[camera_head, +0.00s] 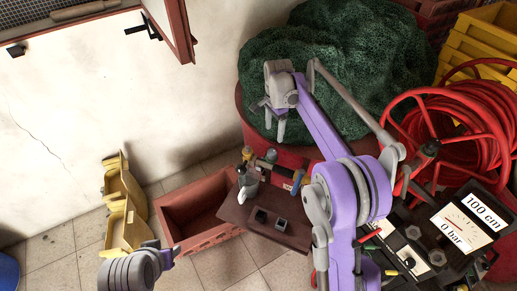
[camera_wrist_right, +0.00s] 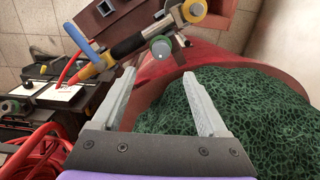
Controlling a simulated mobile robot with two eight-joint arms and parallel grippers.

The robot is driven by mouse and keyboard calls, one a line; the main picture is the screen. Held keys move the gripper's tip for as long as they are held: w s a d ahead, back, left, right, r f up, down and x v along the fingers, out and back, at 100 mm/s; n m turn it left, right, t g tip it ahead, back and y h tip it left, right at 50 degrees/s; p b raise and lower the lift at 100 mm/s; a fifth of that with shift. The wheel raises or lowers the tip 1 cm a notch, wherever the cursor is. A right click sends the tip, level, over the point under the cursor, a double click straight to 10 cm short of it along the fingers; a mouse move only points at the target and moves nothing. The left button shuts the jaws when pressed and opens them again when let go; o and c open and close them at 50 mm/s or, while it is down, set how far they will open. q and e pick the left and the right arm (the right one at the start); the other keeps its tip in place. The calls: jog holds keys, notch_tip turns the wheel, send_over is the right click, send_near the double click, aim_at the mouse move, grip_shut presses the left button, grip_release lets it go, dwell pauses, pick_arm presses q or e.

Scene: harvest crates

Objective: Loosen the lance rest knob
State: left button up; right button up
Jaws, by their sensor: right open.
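The lance (camera_wrist_right: 127,46), yellow and black, lies across a dark rest in the right wrist view, with a blue handle (camera_wrist_right: 82,44) and a red hose. A round grey-green knob (camera_wrist_right: 160,48) stands beside it, and a yellow round part (camera_wrist_right: 193,11) sits further right. Which one is the lance rest knob is not labelled. In the head view the lance assembly (camera_head: 272,171) is small, on the brown board. My right gripper (camera_head: 275,122) is open and empty; in its wrist view (camera_wrist_right: 160,80) the grey-green knob shows beyond the fingertips, apart from them.
A green net heap (camera_head: 335,60) in a red tub lies behind my right gripper. A red hose reel (camera_head: 465,120) and a panel reading 100 cm and 0 bar (camera_head: 465,222) stand at right. A reddish crate (camera_head: 200,240) and yellow bins (camera_head: 125,205) stand left on tiles.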

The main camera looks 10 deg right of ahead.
aim_at(273, 151)
notch_tip(273, 151, down, 11)
jog(key=shift+w, duration=0.1)
dwell(0.4)
grip_shut()
dwell(0.4)
